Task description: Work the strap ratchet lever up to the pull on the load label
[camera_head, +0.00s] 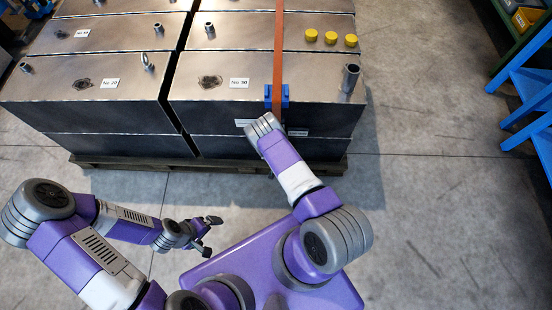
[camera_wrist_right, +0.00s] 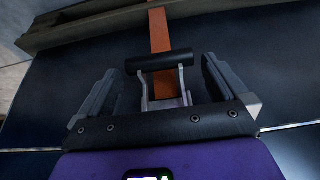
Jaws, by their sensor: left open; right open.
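An orange strap (camera_head: 279,45) runs over the steel boxes (camera_head: 120,115) and down their front past a blue corner protector (camera_head: 277,97). In the right wrist view, the ratchet lever (camera_wrist_right: 163,62) has a black crossbar grip on metal side arms, with the strap (camera_wrist_right: 159,28) beyond it. My right gripper (camera_wrist_right: 159,70) is open, its fingers on either side of the lever. In the head view my wrist hides the ratchet. Small white labels (camera_head: 298,133) show on the box front; which is the load label I cannot tell. My left gripper (camera_head: 207,235) is open and empty, away from the boxes.
The boxes stand on a wooden pallet (camera_head: 130,163). Yellow caps (camera_head: 331,38), a pipe stub (camera_head: 351,76) and a lifting eye (camera_head: 147,62) rise from their tops. A blue rack (camera_head: 528,85) stands at the right. The floor (camera_head: 430,210) between is clear.

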